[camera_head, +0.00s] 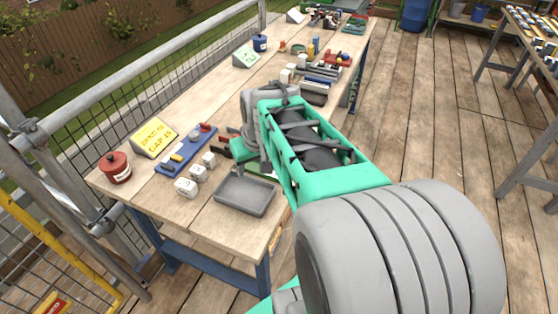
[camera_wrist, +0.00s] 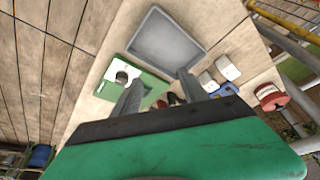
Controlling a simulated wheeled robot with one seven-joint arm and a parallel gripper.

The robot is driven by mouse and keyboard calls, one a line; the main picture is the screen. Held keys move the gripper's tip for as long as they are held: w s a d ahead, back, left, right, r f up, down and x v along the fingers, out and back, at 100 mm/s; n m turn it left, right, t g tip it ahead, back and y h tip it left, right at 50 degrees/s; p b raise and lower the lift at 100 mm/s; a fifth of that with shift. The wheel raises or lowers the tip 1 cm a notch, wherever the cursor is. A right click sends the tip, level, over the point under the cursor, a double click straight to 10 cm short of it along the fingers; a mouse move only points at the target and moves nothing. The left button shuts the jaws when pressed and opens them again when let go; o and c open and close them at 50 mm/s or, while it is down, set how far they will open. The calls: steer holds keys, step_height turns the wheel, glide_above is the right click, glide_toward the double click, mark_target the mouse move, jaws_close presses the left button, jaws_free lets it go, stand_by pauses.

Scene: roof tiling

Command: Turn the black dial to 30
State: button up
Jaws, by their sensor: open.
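In the wrist view a small dark round knob (camera_wrist: 122,77), which looks like the black dial, sits on a white plate on a green board (camera_wrist: 150,88). Its marks are too small to read. My gripper (camera_wrist: 158,80) is open above the board, its two grey fingers apart with nothing seen between them. The left finger is close to the knob in the picture and covers part of the board; I cannot tell if it touches. In the head view my arm hides the dial, and part of the green board (camera_head: 262,176) shows beside it.
A grey tray (camera_head: 245,194) lies at the table's near edge. White blocks (camera_head: 197,174), a blue board with coloured handles (camera_head: 183,152), a red pot (camera_head: 116,168) and a yellow sign (camera_head: 153,137) stand to the left. Tools crowd the table's far part.

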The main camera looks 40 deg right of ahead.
steer(key=w+d+f+m, duration=0.1)
steer(key=w+d+f, duration=0.15)
steer(key=d, duration=0.85)
steer(key=shift+h, duration=0.3)
steer(key=x, duration=0.7)
steer(key=shift+s+a+f, duration=0.1)
steer(key=shift+a+f, duration=0.05)
steer(key=shift+f, duration=0.15)
steer(key=shift+c, duration=0.3)
jaws_close()
